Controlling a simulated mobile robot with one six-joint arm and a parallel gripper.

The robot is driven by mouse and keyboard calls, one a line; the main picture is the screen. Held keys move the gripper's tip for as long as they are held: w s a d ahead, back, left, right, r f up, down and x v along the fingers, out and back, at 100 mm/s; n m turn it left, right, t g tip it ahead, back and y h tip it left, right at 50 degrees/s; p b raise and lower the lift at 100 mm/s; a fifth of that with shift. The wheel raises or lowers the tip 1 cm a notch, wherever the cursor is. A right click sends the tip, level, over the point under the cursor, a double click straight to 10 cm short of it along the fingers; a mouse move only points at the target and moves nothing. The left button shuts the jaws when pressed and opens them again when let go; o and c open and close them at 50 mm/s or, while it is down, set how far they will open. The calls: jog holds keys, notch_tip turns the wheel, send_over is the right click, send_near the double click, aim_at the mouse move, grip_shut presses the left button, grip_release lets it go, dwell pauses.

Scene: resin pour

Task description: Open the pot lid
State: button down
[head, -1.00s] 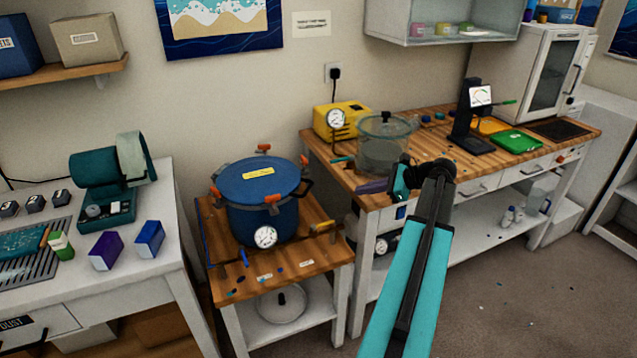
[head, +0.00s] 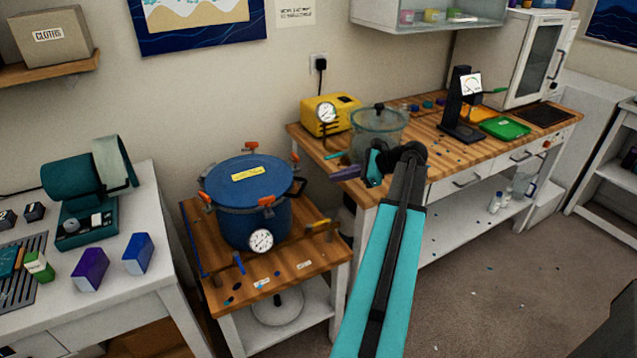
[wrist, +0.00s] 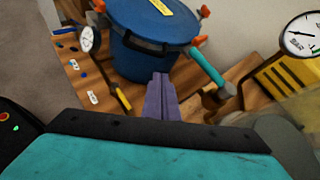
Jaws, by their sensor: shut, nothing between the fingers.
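The blue pot (head: 268,226) stands on a small wooden-topped stand. Its blue lid (head: 272,181) is on, with a yellow label and orange clamps around the rim. A gauge (head: 261,240) is on the pot's front. My gripper (head: 340,175) is shut and empty, to the right of the pot and apart from it, by the workbench's left end. In the wrist view its purple fingers (wrist: 161,80) point toward the pot (wrist: 130,55) and overlap its lower side, just below a black side handle (wrist: 148,44). The gap between them is hard to judge.
The workbench (head: 415,150) to the right holds a clear vessel (head: 378,128) and a yellow gauge box (head: 328,114). A teal-handled tool (wrist: 208,66) lies near my fingers. A white table (head: 100,290) stands left. Floor is open at front right.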

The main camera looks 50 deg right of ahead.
jog(key=shift+f, duration=0.1)
jog(key=p+x, duration=0.1)
jog(key=x, duration=0.8)
jog(key=shift+w+f+p, duration=0.2)
jog(key=shift+w+p, duration=0.1)
jog(key=shift+w, duration=0.05)
jog(key=shift+r, duration=0.15)
